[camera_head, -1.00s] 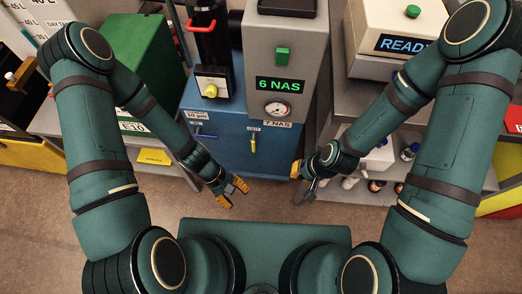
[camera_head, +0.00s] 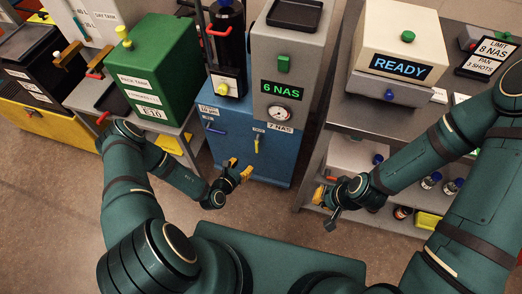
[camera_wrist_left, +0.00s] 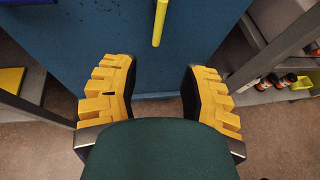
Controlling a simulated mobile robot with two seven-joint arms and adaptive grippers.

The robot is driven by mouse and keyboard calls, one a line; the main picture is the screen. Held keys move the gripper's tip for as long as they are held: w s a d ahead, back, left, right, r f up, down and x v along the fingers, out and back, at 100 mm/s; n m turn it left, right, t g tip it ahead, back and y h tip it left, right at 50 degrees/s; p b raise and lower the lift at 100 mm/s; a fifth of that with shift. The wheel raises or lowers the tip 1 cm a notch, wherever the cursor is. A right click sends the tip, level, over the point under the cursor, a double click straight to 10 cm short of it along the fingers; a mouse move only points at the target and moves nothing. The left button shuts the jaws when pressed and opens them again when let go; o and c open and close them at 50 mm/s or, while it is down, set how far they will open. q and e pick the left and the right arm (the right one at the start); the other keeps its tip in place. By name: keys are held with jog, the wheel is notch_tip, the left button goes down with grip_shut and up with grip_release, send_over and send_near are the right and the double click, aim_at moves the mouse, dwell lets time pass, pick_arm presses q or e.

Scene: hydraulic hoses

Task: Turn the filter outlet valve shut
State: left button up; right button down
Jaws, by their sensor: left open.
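A yellow lever (camera_head: 256,143) hangs down on the front of the blue cabinet (camera_head: 232,150), under a small label too small to read. A blue lever (camera_head: 215,129) lies sideways to its left. My left gripper (camera_head: 239,170) is open and empty in front of the cabinet, below and slightly left of the yellow lever. In the left wrist view the yellow lever (camera_wrist_left: 160,22) points down, ahead of the gap between my open yellow fingers (camera_wrist_left: 160,95), without contact. My right gripper (camera_head: 324,205) appears open and empty, right of the cabinet.
Above the cabinet stands a grey unit (camera_head: 284,55) reading "6 NAS" with a gauge (camera_head: 280,112). A green tank (camera_head: 157,70) stands left. A grey shelf (camera_head: 340,110) with bottles and a "READY" device (camera_head: 402,45) stands right. The floor in front is clear.

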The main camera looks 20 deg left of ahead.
aim_at(257, 148)
pick_arm(q)
jog(key=b+x, duration=0.4)
jog(key=x, duration=0.9)
jog(key=shift+w+f, duration=0.2)
jog(key=shift+w, duration=0.2)
grip_shut()
